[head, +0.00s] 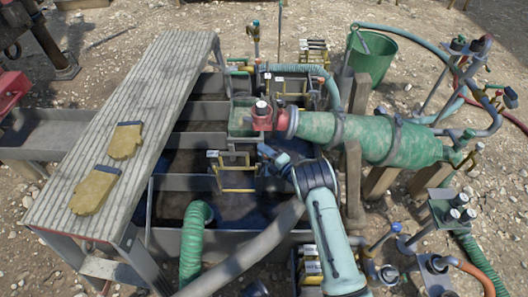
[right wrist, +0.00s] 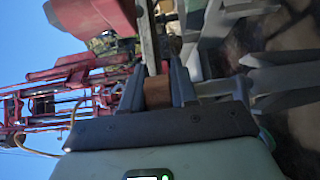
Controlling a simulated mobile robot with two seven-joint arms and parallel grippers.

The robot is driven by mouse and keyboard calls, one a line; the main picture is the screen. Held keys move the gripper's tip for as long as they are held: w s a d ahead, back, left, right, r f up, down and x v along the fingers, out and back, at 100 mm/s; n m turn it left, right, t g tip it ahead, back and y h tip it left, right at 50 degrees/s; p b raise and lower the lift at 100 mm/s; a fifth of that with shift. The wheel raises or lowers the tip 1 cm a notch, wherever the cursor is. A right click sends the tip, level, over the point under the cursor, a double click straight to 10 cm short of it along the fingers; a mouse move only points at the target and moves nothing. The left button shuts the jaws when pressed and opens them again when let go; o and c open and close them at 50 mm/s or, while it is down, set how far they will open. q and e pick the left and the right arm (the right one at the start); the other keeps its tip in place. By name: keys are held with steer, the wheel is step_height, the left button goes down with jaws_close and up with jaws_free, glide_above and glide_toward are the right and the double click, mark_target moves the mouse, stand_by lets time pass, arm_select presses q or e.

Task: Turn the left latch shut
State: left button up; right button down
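My right gripper (head: 268,152) reaches over the tank from the bottom of the head view, just below the red end piece (head: 264,116) of the green cylinder. In the right wrist view, the two fingers of this gripper (right wrist: 158,85) stand apart. A brown block (right wrist: 157,92) with a grey upright bar (right wrist: 149,40) shows between them. I cannot tell whether the fingers press on it or only stand around it. A yellow-framed gate piece (head: 236,178) is left of the gripper. I cannot make out the left latch for certain. My left gripper is not clearly visible.
A grey ribbed walkway (head: 150,100) with yellow gloves (head: 95,190) runs along the left. The green cylinder (head: 370,140) lies across the tank's right side. A green hose (head: 193,240) drops into the tank. A green bucket (head: 371,58) stands behind. Valves crowd the right.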

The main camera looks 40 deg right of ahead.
arm_select(q)
steer(key=shift+w+r, duration=0.1)
steer(key=shift+w, duration=0.05)
arm_select(e)
steer(key=shift+h, duration=0.3)
arm_select(q)
steer(key=shift+s, duration=0.2)
arm_select(e)
steer(key=shift+s+d+r+m+g+h, duration=0.1)
steer(key=shift+s+d+m+g+h, duration=0.15)
steer(key=shift+m+g+h, duration=2.4)
steer(key=shift+s+d+f+m+g+h, duration=0.15)
steer(key=shift+d+m+g+h, duration=0.2)
steer(key=shift+m+g+h, duration=2.25)
steer(key=shift+s+d+r+m+g+h, duration=0.25)
steer(key=shift+m+g+h, duration=1.5)
steer(key=shift+m+h, duration=1.75)
steer(key=shift+d+n+h, duration=0.1)
steer(key=shift+n+h, duration=0.25)
steer(key=shift+h, duration=0.2)
steer(key=c, duration=1)
jaws_free()
steer(key=shift+f, duration=0.1)
steer(key=shift+o, duration=0.2)
